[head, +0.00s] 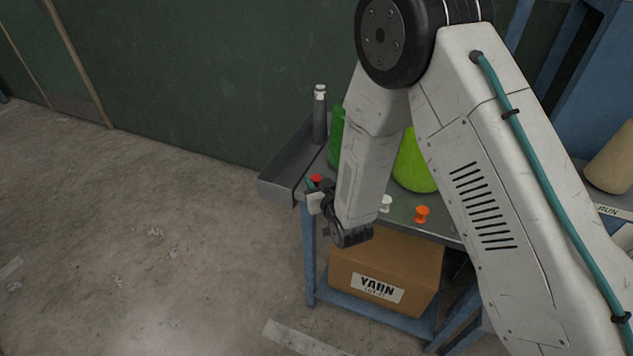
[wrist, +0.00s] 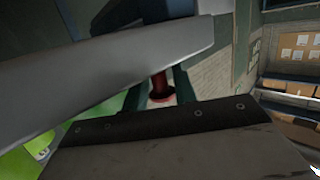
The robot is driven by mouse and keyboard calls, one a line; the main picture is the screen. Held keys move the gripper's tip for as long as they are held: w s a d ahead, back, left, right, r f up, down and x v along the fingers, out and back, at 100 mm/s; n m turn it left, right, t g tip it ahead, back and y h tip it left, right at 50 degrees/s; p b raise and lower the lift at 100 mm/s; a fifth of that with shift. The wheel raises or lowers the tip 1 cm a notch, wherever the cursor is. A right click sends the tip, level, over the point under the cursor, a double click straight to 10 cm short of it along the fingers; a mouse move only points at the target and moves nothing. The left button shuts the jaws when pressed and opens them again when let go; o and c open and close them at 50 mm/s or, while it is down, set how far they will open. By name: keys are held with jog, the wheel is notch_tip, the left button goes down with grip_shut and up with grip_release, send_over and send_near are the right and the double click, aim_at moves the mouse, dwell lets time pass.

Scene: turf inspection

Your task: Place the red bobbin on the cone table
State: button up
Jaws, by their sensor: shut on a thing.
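The red bobbin (head: 316,178) shows in the head view at the left end of the grey-topped table (head: 402,212), above or beside its edge. My gripper (head: 316,188) is shut on it, and the arm hides part of the table. In the wrist view the red bobbin (wrist: 160,88) shows in the narrow gap of my gripper (wrist: 162,90), partly covered by the jaws. A second surface with a big tan cone (head: 612,158) stands at the right edge. I cannot tell from the pictures which surface is called the cone table.
A white bobbin (head: 386,203) and an orange bobbin (head: 422,214) stand on the grey-topped table. Bright green yarn (head: 416,170), a darker green item (head: 336,135) and a grey bottle (head: 320,115) stand behind. A cardboard box (head: 385,268) sits on the lower shelf. Floor at left is clear.

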jog(key=shift+f, duration=0.1)
jog(key=o, duration=0.9)
jog(key=shift+o, duration=0.2)
jog(key=v, duration=1.2)
jog(key=shift+r, duration=0.25)
